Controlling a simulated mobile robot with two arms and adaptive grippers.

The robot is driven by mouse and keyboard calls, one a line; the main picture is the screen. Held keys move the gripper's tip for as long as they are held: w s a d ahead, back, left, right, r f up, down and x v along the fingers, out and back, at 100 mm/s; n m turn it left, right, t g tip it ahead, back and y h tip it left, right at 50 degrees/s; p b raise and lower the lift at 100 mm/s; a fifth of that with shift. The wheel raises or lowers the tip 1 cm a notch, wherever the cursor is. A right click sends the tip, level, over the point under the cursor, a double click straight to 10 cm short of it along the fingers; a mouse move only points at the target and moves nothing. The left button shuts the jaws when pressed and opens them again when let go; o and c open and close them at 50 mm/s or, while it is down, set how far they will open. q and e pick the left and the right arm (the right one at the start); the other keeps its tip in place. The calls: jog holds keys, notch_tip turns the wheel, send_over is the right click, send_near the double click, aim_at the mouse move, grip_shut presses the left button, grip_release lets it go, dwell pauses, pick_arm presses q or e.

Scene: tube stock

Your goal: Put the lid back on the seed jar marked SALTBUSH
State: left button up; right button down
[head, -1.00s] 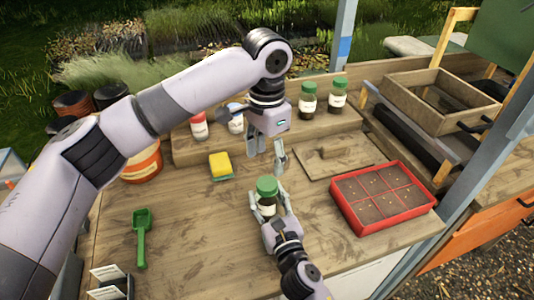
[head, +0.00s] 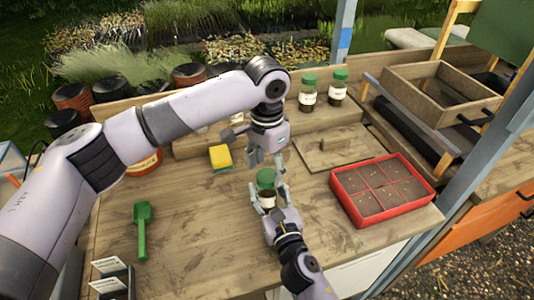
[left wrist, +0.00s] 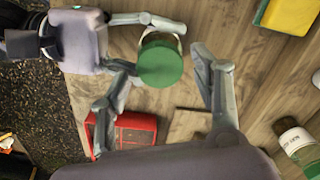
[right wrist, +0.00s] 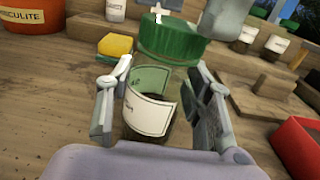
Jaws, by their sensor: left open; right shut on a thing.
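A glass jar (right wrist: 150,105) with a pale label stands in my right gripper (head: 268,191), which is shut around its body. The label's writing is too angled to read. A green lid (right wrist: 172,38) sits on the jar's mouth; I cannot tell if it is tight. The lid also shows in the head view (head: 266,177). My left gripper (head: 267,164) is open and points down just above the lid. In the left wrist view the lid (left wrist: 160,65) lies between its spread fingers, with a gap on the right side.
Two other green-lidded jars (head: 308,97) (head: 338,90) stand on the back shelf. A red seed tray (head: 395,218) is to the right, a yellow sponge (head: 220,156) behind left, a green scoop (head: 141,230) at the left. A wooden board (head: 345,155) lies behind the jar.

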pick_arm(q)
jog(key=shift+f, duration=0.9)
jog(key=shift+c, duration=0.2)
jog(key=c, duration=1.2)
jog(key=shift+m, duration=0.8)
jog(key=o, duration=1.4)
notch_tip(320, 180, up, 12)
jog(key=shift+r, duration=0.1)
